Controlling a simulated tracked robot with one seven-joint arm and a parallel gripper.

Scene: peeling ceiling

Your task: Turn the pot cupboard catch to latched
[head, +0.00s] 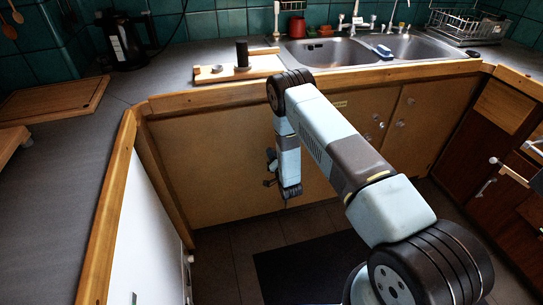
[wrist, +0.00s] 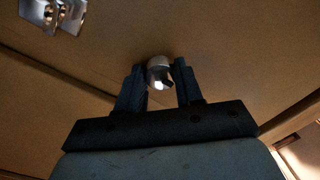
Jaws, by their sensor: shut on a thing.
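My gripper (wrist: 160,85) is shut on a small shiny metal knob (wrist: 160,69), seen between its two dark fingers in the wrist view. The knob sits on a plain tan cupboard front (wrist: 225,45) and looks like the pot cupboard catch. I cannot tell from its round end which way it is turned. In the head view my gripper (head: 270,170) is low against the tan cupboard front (head: 215,165) under the counter, and my arm hides much of this area. The held knob cannot be made out there.
Another metal fitting (wrist: 52,14) is at the top left of the wrist view. More knobs (head: 400,123) are on the doors right of my arm. The counter edge (head: 200,97) overhangs the cupboards. A dark mat (head: 300,265) lies on open floor.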

